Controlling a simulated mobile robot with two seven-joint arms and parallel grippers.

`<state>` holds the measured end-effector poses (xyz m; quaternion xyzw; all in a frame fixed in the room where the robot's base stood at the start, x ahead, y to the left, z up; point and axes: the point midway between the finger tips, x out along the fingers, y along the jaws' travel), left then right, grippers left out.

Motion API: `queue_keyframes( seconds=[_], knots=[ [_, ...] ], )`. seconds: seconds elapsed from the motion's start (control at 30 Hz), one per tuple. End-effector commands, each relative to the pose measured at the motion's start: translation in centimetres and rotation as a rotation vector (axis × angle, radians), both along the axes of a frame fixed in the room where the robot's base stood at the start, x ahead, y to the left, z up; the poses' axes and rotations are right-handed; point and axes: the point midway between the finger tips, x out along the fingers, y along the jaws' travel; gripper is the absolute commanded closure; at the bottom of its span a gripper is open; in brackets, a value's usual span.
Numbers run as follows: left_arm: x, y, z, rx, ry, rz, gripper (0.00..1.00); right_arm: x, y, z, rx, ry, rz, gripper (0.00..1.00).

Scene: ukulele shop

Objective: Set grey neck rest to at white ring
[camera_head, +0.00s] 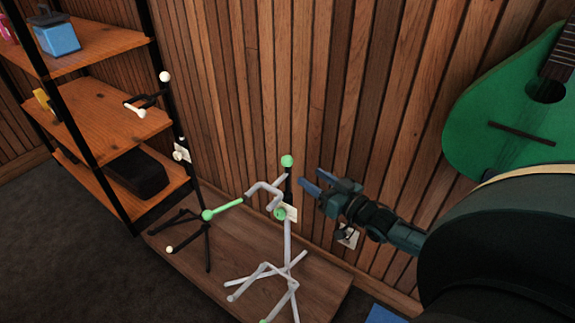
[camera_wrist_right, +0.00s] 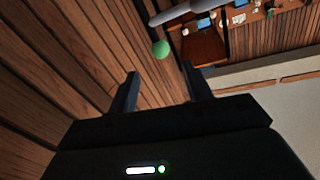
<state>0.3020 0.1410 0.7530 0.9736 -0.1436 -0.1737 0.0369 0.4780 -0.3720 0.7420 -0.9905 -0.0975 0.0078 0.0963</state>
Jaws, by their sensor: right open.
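The grey stand (camera_head: 287,240) stands on a wooden platform, with the grey neck rest (camera_head: 262,187) forking to the left near its top. A green ball (camera_head: 280,213) sits at the neck rest, and another green ball (camera_head: 287,161) tops the dark upper post. My right gripper (camera_head: 317,182) is open and empty, just right of that post and apart from it. In the right wrist view, a green ball (camera_wrist_right: 160,49) and a grey bar (camera_wrist_right: 185,12) lie beyond the open fingers (camera_wrist_right: 162,90). I cannot make out a white ring. My left gripper is out of view.
A black stand (camera_head: 207,240) with a black neck rest (camera_head: 150,101) stands left on the same platform (camera_head: 325,290). Shelves (camera_head: 115,110) are at the left. A slatted wall is close behind. A green instrument (camera_head: 500,100) hangs at the right.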

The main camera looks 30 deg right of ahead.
Motion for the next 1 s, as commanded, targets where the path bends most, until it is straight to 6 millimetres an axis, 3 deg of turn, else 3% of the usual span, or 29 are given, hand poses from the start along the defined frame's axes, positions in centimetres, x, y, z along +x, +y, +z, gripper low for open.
queue_keyframes(
  seconds=[0.3,0.5,0.7,1.0],
  knots=[
    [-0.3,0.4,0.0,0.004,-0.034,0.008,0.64,6.1,1.3,-0.1,0.000,-0.001,0.000,0.50],
    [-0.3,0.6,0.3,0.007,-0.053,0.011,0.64,8.8,1.8,-0.2,0.000,0.001,0.000,0.50],
    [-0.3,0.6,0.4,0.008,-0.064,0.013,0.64,9.9,2.1,-0.1,-0.002,0.003,0.001,0.50],
    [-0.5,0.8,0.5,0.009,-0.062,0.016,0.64,10.0,2.1,-0.1,-0.002,0.004,0.001,0.51]
  ],
)
